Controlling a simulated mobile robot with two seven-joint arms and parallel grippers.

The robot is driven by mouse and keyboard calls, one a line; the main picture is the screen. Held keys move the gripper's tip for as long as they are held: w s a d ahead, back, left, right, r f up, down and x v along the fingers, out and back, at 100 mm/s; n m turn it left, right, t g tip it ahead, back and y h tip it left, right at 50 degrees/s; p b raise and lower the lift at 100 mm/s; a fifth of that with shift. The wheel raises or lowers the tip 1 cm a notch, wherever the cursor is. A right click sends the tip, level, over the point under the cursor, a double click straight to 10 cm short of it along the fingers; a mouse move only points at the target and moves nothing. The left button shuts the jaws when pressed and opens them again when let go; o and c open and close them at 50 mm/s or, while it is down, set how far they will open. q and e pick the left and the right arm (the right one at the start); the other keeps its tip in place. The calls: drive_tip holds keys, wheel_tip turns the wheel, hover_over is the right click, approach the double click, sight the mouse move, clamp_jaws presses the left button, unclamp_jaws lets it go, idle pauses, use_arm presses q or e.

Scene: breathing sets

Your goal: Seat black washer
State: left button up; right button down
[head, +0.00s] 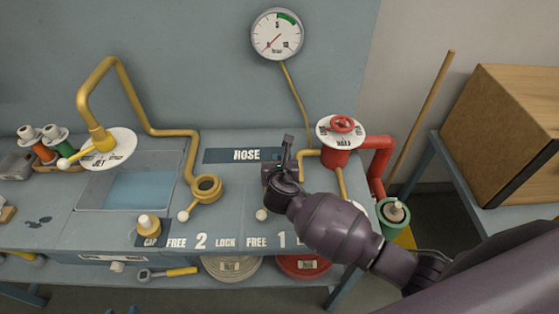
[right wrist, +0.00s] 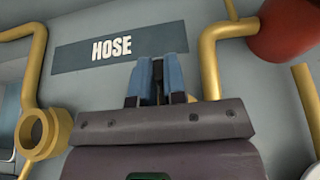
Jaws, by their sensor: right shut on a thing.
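My right gripper (head: 287,145) is raised over the bench in front of the HOSE label, fingers pointing up and away. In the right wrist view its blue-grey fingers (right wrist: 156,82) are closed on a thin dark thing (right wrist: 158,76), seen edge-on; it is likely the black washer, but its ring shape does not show. The open yellow coupling at place 2 (head: 207,187) faces up, its lever with a white ball beside it. The coupling at place 1 is hidden behind my right gripper; only a white ball (head: 262,214) shows. My left gripper is out of view.
A gauge (head: 277,34) hangs on the back panel. A red valve (head: 341,130) and red pipe stand right of my gripper. A yellow cap (head: 148,225), a bent yellow pipe (head: 96,75) and a shallow water basin (head: 145,190) are left. Small dark pieces (head: 38,221) lie far left.

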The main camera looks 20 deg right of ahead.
use_arm(q)
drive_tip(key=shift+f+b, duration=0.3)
drive_tip(key=shift+b, duration=0.05)
use_arm(e)
drive_tip(key=shift+f, duration=0.9)
drive_tip(key=c, duration=1.1)
unclamp_jaws()
drive_tip(key=shift+f, duration=0.1)
drive_tip(key=shift+s, duration=0.1)
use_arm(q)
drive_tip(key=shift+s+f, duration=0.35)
use_arm(e)
drive_tip(key=v, duration=1)
drive_tip(key=shift+s+r, duration=0.25)
drive_tip(key=shift+s, duration=0.05)
drive_tip(key=shift+a, duration=0.1)
